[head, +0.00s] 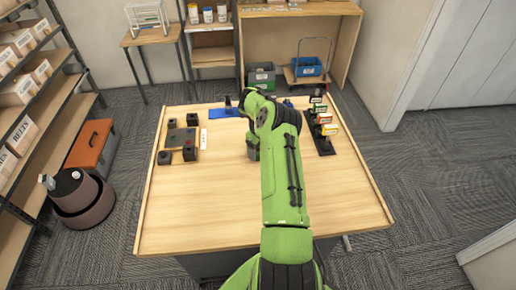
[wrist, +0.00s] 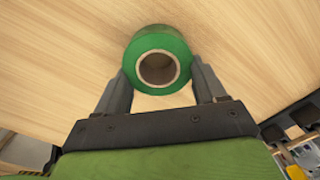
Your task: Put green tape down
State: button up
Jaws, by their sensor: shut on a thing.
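The green tape (wrist: 160,42) is a roll with a pale cardboard core, seen in the wrist view at the top middle. My gripper (wrist: 162,82) is shut on it, with one finger on each side of the roll. Bare wooden tabletop (wrist: 60,60) shows behind the tape; I cannot tell whether the tape touches it. In the head view my green arm reaches over the table (head: 215,215) and hides the tape.
On the table, a board with dark blocks (head: 178,142) lies at the left and a blue item (head: 226,110) at the back. A black rack with small coloured boxes (head: 320,130) stands at the right. The table's front half is clear beside my arm.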

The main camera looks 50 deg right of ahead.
jog(key=shift+f, duration=0.2)
jog(key=o, duration=1.1)
jog(key=shift+c, duration=0.2)
jog(key=shift+r, duration=0.15)
